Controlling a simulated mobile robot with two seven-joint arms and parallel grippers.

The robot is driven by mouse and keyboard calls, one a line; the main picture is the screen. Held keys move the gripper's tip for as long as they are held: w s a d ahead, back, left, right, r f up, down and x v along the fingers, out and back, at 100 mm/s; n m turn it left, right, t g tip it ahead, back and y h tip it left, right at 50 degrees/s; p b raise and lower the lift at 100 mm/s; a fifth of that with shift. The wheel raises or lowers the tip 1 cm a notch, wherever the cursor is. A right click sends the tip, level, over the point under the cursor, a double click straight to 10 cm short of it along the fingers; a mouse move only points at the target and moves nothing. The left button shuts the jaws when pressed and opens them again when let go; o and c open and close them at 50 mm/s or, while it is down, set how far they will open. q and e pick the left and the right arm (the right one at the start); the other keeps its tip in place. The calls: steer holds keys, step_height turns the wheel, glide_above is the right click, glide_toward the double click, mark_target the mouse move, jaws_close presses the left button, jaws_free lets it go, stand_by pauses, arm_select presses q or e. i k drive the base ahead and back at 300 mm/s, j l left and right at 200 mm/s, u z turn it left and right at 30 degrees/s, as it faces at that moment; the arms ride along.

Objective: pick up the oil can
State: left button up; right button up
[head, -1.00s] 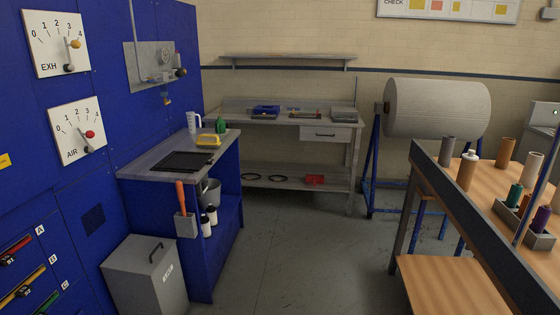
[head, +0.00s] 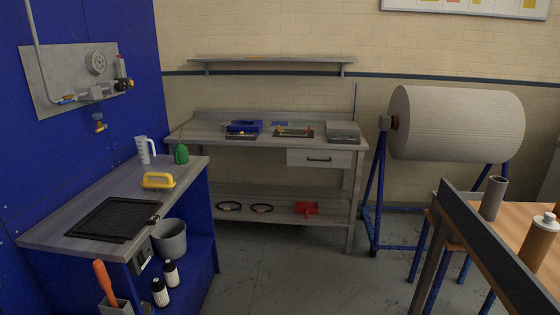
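The oil can (head: 181,154) is most likely the small green vessel with a thin upright spout at the back right corner of the grey-topped blue side bench (head: 115,190). It stands upright, just right of a white measuring jug (head: 144,150) and behind a yellow-handled tool (head: 158,180). Neither of my grippers shows in the head view.
A black mat (head: 116,218) lies on the side bench. A grey workbench (head: 330,142) with a blue toolbox (head: 243,127) stands at the back wall. A large fabric roll (head: 455,122) on a blue stand and a wooden table (head: 520,235) are at right. The middle floor (head: 290,275) is clear.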

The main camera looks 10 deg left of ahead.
mark_target(180, 152)
steer(key=i, duration=1.7)
steer(key=i+u, duration=0.3)
steer(key=i, duration=0.15)
steer(key=i+l+u, duration=0.25)
steer(key=i, duration=0.2)
steer(key=i+l+u, duration=0.3)
steer(key=i, duration=0.15)
